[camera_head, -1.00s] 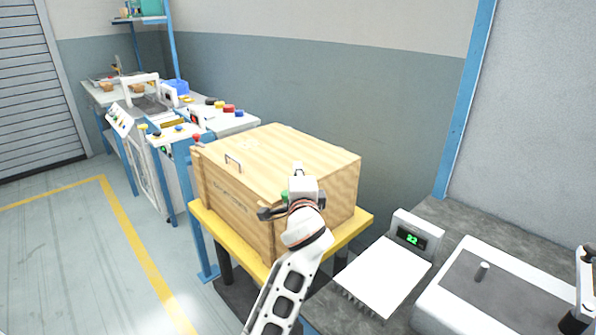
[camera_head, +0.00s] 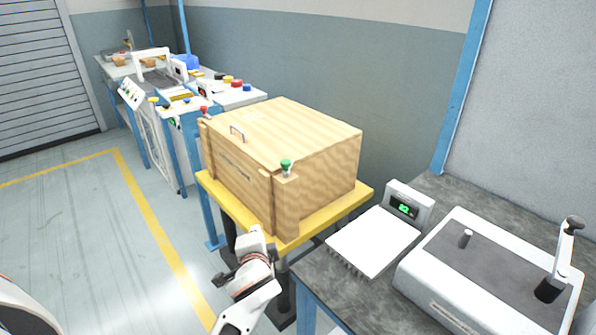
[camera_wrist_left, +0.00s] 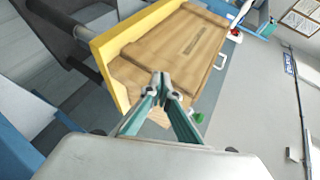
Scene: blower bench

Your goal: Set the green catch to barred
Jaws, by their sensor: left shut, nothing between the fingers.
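The green catch (camera_head: 286,166) is a small green knob on a pale stem. It stands on a wooden block at the near right corner of the wooden crate (camera_head: 322,165). My left gripper (camera_head: 256,238) is in front of and below the crate, apart from the catch. Its fingertips (camera_wrist_left: 162,86) are together and empty in the left wrist view. I cannot tell from the knob which setting the catch is in. My right gripper is out of view.
The crate rests on a yellow-topped stand (camera_head: 330,214). A red knob (camera_head: 204,110) stands at its far left corner. A scale (camera_head: 372,242) and a crank device (camera_head: 480,265) sit on the grey bench at right. Open floor lies at left.

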